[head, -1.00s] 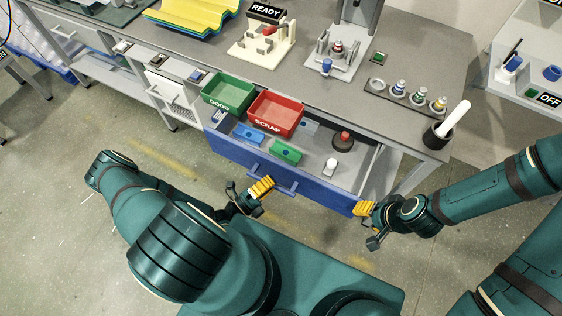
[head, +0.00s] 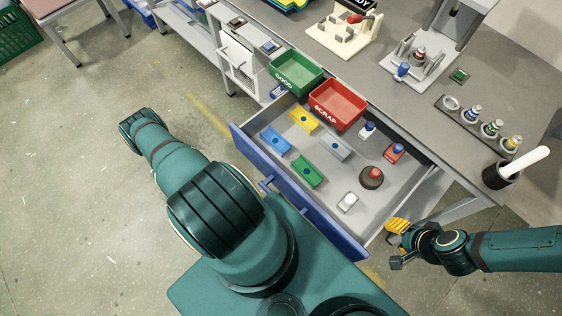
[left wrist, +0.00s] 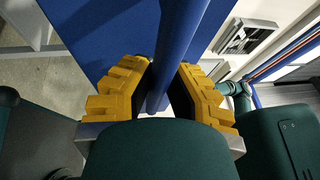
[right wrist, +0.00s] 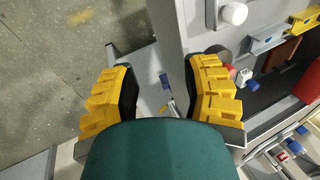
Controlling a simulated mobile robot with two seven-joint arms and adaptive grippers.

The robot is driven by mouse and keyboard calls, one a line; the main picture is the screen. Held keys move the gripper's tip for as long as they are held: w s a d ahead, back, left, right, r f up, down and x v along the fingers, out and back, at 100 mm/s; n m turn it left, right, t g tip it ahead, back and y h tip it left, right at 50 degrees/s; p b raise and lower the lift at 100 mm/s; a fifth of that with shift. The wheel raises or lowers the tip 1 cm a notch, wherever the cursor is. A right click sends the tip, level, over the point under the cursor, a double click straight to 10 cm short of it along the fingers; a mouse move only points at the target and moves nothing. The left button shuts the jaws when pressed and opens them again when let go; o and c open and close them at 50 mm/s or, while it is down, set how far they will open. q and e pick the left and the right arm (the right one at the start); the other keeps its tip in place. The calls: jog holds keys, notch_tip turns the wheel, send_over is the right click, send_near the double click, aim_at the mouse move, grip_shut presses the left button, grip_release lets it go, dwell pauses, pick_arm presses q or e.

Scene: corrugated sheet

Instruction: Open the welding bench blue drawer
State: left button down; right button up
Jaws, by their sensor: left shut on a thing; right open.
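The blue drawer front (head: 335,228) belongs to the grey welding bench (head: 440,75). The drawer stands pulled out, its grey floor (head: 335,185) and contents showing in the head view. Its blue bar handle (left wrist: 178,45) runs between the yellow fingers of my left gripper (left wrist: 160,88), which is shut on it. In the head view my own arm hides that gripper, and only part of the handle (head: 266,184) shows. My right gripper (head: 397,232) is open and empty beside the drawer's right end; it also shows in the right wrist view (right wrist: 163,88).
In the drawer lie several coloured blocks, such as a blue one (head: 275,142) and a green one (head: 308,172), plus a dark round piece with a red top (head: 372,177). Open floor lies left.

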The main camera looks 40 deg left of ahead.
pick_arm(q)
jog(key=c, duration=0.9)
grip_release()
jog(key=v, duration=1.2)
